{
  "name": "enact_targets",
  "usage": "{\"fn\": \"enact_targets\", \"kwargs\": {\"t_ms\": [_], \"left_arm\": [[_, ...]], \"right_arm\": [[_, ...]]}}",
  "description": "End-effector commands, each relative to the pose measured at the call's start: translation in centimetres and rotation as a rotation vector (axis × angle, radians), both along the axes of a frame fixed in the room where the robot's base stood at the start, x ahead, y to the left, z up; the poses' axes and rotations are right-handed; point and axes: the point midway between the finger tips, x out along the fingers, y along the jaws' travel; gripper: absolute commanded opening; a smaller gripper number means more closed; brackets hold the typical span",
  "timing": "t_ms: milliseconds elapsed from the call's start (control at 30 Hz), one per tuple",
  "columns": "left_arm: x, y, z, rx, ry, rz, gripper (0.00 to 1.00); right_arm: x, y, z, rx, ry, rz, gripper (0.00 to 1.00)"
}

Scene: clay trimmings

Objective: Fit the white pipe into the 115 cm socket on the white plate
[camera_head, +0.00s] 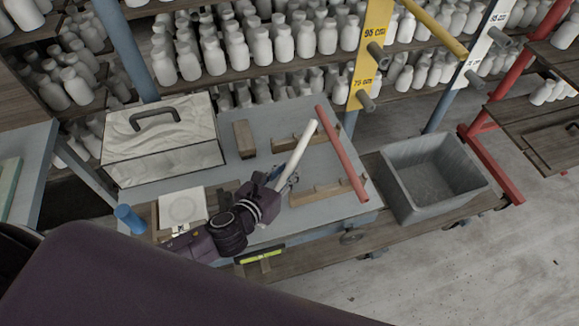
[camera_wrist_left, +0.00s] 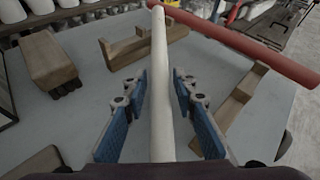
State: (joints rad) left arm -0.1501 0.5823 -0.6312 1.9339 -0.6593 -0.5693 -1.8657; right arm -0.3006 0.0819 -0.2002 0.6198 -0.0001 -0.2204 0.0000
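The white pipe (camera_head: 300,145) lies on the grey workbench (camera_head: 225,170), tilted away to the upper right in the head view. In the left wrist view the white pipe (camera_wrist_left: 160,75) runs between the blue finger pads of my left gripper (camera_wrist_left: 160,85). Gaps show on both sides of the pipe, so the gripper is open around it. My left gripper (camera_head: 286,182) is at the pipe's near end in the head view. The white plate (camera_head: 490,35) is on a post at the upper right, with grey sockets. Its 115 cm socket is not in view. My right gripper is not in view.
A red pipe (camera_head: 342,155) lies right of the white one, over a notched wooden block (camera_head: 315,190). A yellow plate (camera_head: 370,50) stands behind, near a yellow pipe (camera_head: 432,27). A grey bin (camera_head: 435,175) is at right, a lidded box (camera_head: 162,135) at left.

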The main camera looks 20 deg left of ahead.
Motion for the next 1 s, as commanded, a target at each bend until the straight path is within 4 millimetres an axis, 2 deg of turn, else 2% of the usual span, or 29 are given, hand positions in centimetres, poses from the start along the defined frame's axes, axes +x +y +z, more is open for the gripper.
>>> {"fn": "enact_targets", "kwargs": {"t_ms": [133,367,600,1000], "left_arm": [[0.94,-0.23,-0.40,-0.001,0.000,-0.001,0.26],[1.00,-0.25,-0.47,0.000,0.001,-0.001,0.26],[0.97,-0.24,-0.46,0.000,0.001,-0.001,0.00],[1.03,-0.23,-0.25,-0.001,-0.002,-0.002,0.00]], "right_arm": [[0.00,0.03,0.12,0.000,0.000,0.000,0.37],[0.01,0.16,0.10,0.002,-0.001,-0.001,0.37],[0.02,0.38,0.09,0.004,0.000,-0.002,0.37],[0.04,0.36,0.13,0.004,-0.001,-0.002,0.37]]}}
